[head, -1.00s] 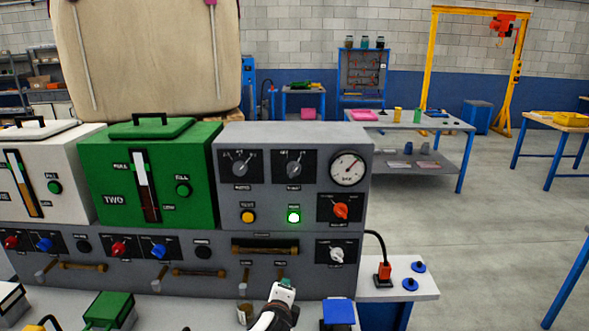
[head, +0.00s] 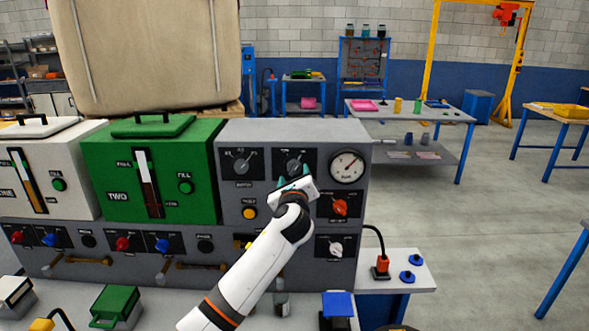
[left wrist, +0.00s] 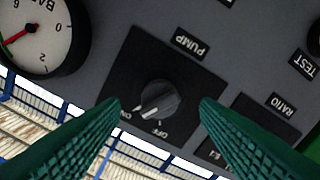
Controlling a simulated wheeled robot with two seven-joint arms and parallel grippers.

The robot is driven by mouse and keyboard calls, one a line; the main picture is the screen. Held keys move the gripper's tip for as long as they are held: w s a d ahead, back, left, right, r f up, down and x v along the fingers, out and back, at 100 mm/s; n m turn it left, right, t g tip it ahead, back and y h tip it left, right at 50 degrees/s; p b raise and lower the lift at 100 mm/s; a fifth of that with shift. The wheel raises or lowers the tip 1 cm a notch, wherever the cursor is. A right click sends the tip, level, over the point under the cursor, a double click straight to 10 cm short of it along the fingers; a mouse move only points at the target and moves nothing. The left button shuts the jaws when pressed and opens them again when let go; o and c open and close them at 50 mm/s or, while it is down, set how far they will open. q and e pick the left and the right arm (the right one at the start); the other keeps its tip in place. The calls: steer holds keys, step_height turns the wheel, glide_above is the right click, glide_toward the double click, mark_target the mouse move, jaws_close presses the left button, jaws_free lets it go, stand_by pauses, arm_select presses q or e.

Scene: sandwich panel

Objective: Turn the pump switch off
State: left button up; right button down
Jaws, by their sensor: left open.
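The pump switch (head: 294,162) is a dark rotary knob on a black plate in the top row of the grey panel (head: 341,134). In the left wrist view the knob (left wrist: 160,100) sits under the label PUMP, and its light pointer line is toward ON, with OFF beside it. My left gripper (head: 294,179) is open in front of the knob. In the left wrist view its green fingers (left wrist: 160,106) stand one on each side of the knob, with visible gaps; contact does not show. My right gripper is not in view.
A similar knob (head: 240,161) is to the left and a pressure gauge (head: 346,166) to the right. The green tank (head: 200,145) stands left of the panel.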

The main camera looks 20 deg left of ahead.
mark_target(295, 171)
arm_select(q)
steer(key=shift+x, duration=1.7)
steer(key=c, duration=1)
steer(key=shift+n, duration=0.4)
steer(key=n+b, duration=0.2)
steer(key=n, duration=0.2)
steer(key=shift+n, duration=0.4)
steer(key=n+b, duration=0.2)
steer(key=n, duration=0.2)
steer(key=shift+n+b, duration=0.6)
steer(key=shift+n, duration=0.6)
steer(key=shift+r, duration=0.1)
